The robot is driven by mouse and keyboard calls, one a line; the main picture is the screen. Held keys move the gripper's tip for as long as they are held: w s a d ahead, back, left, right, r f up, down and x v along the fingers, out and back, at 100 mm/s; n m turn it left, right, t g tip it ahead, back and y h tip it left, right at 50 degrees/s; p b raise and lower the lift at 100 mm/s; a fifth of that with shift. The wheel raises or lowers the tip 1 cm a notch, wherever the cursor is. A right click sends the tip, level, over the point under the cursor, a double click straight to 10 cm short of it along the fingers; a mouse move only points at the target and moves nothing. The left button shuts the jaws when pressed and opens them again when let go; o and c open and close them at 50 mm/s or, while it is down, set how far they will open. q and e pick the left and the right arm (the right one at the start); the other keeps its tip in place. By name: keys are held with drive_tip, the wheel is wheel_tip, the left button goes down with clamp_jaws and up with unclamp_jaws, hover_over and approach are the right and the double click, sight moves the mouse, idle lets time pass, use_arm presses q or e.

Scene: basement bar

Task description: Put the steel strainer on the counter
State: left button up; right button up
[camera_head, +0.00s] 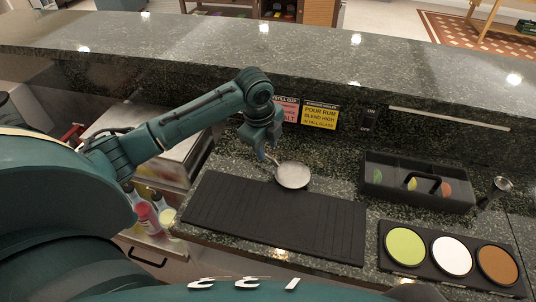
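The steel strainer (293,176) is a round, pale metal disc near the back edge of the black mat, by the dark granite counter (335,186). Its short handle points up and left to the fingertips of my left gripper (268,153). The gripper reaches down from above, just left of the strainer. The fingers are small and partly overlap the handle, so their grip is unclear. I cannot tell whether the strainer rests on the surface or hangs just above it. My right gripper is not in view.
The ribbed black mat (270,222) covers the front middle. Bottles (147,218) stand at lower left. A raised ledge runs behind.

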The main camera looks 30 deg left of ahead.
use_arm(q)
wheel_tip(320, 180, up, 7)
drive_tip(key=s, duration=0.1)
drive_tip(key=shift+s, duration=0.2)
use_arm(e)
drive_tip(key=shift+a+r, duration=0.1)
use_arm(q)
drive_tip(key=shift+a, duration=0.1)
